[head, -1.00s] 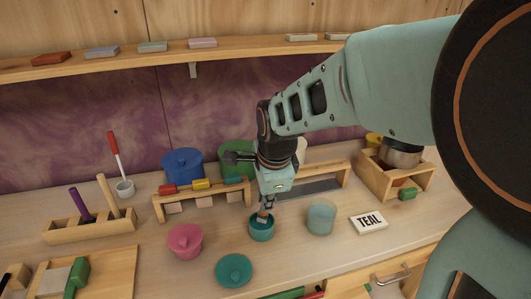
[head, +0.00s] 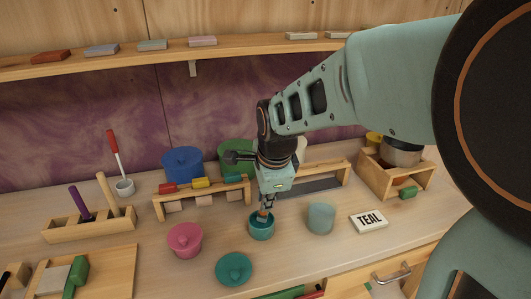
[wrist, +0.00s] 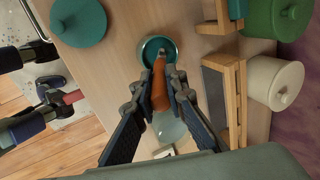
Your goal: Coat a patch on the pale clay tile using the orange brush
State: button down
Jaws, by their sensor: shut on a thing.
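My gripper (wrist: 160,82) is shut on the orange brush (wrist: 160,95), gripping its handle. The brush points down into the open teal pot (wrist: 150,48), and its bristles are hidden inside. In the head view the brush shows only as a small orange-brown bit between my gripper (head: 267,203) and the teal pot (head: 261,231). A pale tile (head: 52,280) lies on a wooden board (head: 112,265) at the lower left, beside a green block (head: 77,273). I cannot tell whether it is coated.
A teal lid (head: 234,268), a pink lidded pot (head: 184,240), a translucent cup (head: 321,218) and a TEAL sign (head: 369,221) surround the teal pot. A wooden rack (head: 160,207) stands behind. A brush holder (head: 88,227) is at left. Several tiles line the shelf (head: 130,57).

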dwell(0.4)
jog(key=shift+r+p, duration=2.6)
jog(key=shift+r, duration=0.95)
jog(key=shift+f, duration=0.1)
